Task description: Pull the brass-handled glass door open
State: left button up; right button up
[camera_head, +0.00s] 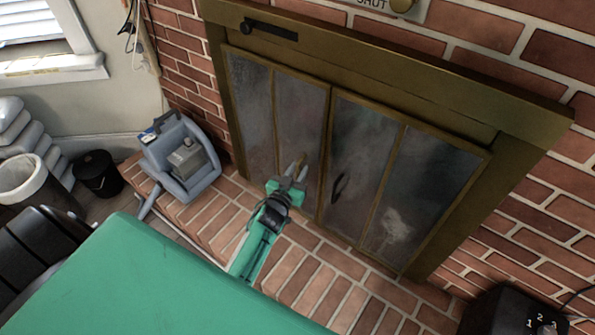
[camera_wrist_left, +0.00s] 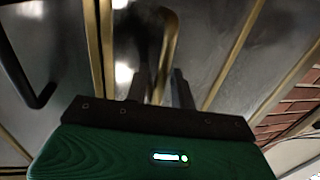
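The fireplace front has framed glass panels. The left door (camera_head: 300,119) carries a brass handle (camera_head: 299,162), and the door looks closed. My left gripper (camera_head: 289,181) is at this handle, low on the door. In the left wrist view, the brass handle (camera_wrist_left: 171,45) runs down between the two dark fingers (camera_wrist_left: 161,88). The fingers stand apart, with a visible gap beside the handle; contact is not clear. The right door (camera_head: 360,140) has a black handle (camera_head: 340,185), which also shows at the left of the wrist view (camera_wrist_left: 36,95). My right gripper is not in view.
A brick hearth (camera_head: 320,270) runs below the doors. A blue-grey machine (camera_head: 182,160) stands on its left part. A dark bucket (camera_head: 98,174) and a white bin (camera_head: 30,180) are further left. A black box (camera_head: 510,312) is at the lower right.

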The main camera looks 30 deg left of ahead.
pick_arm(q)
jog(key=shift+c, duration=0.3)
grip_shut()
jog(key=shift+s, duration=0.1)
